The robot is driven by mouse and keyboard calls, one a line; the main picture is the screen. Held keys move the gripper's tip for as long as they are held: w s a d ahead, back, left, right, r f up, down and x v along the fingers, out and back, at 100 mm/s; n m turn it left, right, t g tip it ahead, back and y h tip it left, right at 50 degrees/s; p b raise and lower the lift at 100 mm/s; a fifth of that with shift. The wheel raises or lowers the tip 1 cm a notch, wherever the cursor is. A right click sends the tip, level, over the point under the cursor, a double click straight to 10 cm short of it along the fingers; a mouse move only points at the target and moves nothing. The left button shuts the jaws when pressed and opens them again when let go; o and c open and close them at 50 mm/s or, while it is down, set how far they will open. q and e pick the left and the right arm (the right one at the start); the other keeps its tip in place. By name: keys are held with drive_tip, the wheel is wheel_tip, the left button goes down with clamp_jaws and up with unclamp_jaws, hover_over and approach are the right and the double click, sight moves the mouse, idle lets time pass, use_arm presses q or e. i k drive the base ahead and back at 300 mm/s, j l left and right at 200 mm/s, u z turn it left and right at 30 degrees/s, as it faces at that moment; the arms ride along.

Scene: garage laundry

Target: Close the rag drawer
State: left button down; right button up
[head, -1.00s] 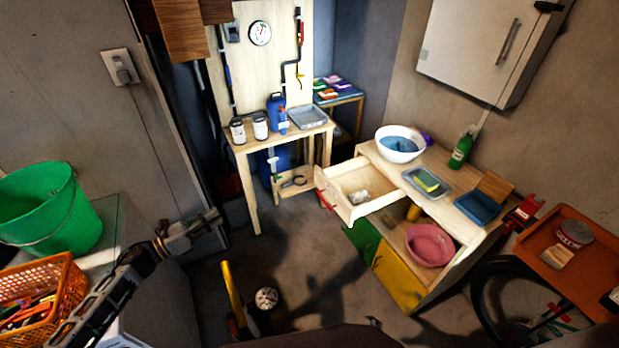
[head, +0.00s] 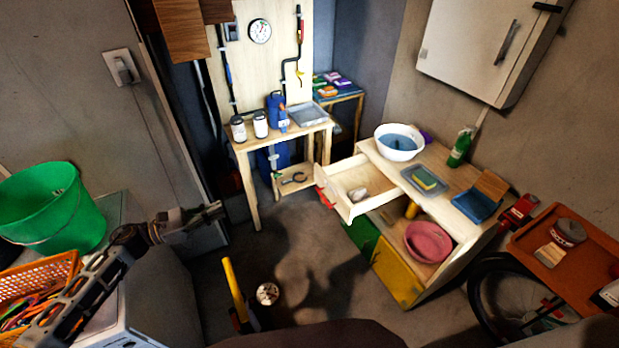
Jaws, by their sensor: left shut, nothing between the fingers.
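The rag drawer (head: 349,205) is pulled out of the left end of the wooden cabinet (head: 440,242). It has a red handle (head: 326,198) on its front, and a small pale bundle (head: 360,194) lies inside. My left gripper (head: 217,211) is shut and empty, in mid-air at the left, well apart from the drawer. My right gripper is not in view.
A white bowl (head: 399,143), a sponge tray (head: 424,180) and a green bottle (head: 461,147) stand on the cabinet top. A pink basin (head: 430,242) sits on the open shelf below. A yellow post (head: 233,288) stands on the floor. Floor before the drawer is clear.

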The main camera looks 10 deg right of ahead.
sight(337, 179)
drive_tip(key=i+l, duration=0.5)
drive_tip(key=i, duration=0.15)
drive_tip(key=i+l, duration=0.55)
drive_tip(key=i, duration=0.1)
